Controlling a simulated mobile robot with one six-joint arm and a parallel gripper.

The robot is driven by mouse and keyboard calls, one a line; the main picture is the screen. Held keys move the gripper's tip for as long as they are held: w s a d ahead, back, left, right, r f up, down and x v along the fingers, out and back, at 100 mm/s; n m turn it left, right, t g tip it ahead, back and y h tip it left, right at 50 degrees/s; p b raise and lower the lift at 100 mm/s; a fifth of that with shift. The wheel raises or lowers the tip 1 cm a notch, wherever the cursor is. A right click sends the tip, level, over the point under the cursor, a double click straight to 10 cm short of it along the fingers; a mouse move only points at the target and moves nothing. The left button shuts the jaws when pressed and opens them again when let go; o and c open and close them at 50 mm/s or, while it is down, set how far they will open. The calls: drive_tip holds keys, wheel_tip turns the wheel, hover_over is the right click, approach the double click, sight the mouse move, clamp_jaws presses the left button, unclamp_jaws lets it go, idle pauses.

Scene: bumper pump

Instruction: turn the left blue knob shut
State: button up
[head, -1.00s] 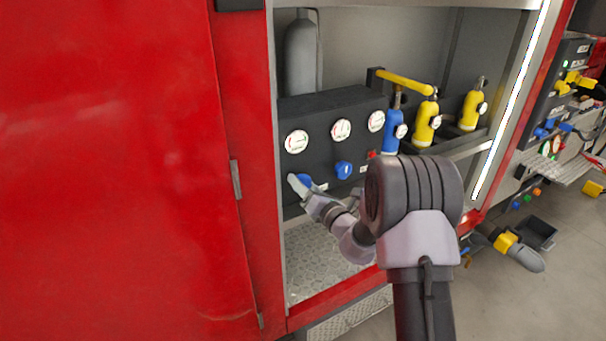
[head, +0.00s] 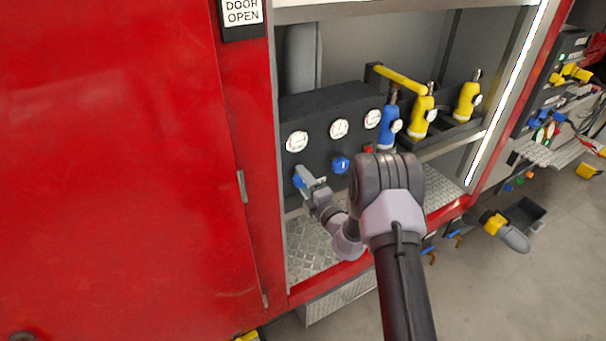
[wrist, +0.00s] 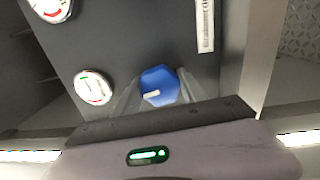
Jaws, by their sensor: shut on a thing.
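The left blue knob (head: 297,181) sits low on the dark panel (head: 322,104), below the leftmost gauge. My gripper (head: 303,178) is at this knob and hides part of it in the head view. In the wrist view the blue knob (wrist: 159,86) lies between the two blurred fingers, and a short pale mark shows on its face. My gripper (wrist: 157,91) is shut on the knob. I cannot tell from the mark whether the knob is open or shut.
A second blue knob (head: 340,164) is to the right, with a red knob (head: 368,149) beyond it. Gauges (head: 296,141) line the panel. Blue (head: 390,128) and yellow (head: 421,116) cylinders stand to the right. The red door (head: 120,170) is close on the left.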

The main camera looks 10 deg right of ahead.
drive_tip(key=shift+r+m+p, duration=0.1)
drive_tip(key=shift+m+p, duration=0.55)
drive_tip(key=shift+m, duration=0.55)
drive_tip(key=o, duration=1.3)
drive_tip(key=shift+o, duration=0.2)
drive_tip(key=v, duration=1.7)
drive_tip(key=shift+s+p, duration=0.3)
drive_tip(key=shift+p, duration=0.05)
drive_tip(key=shift+a, duration=0.15)
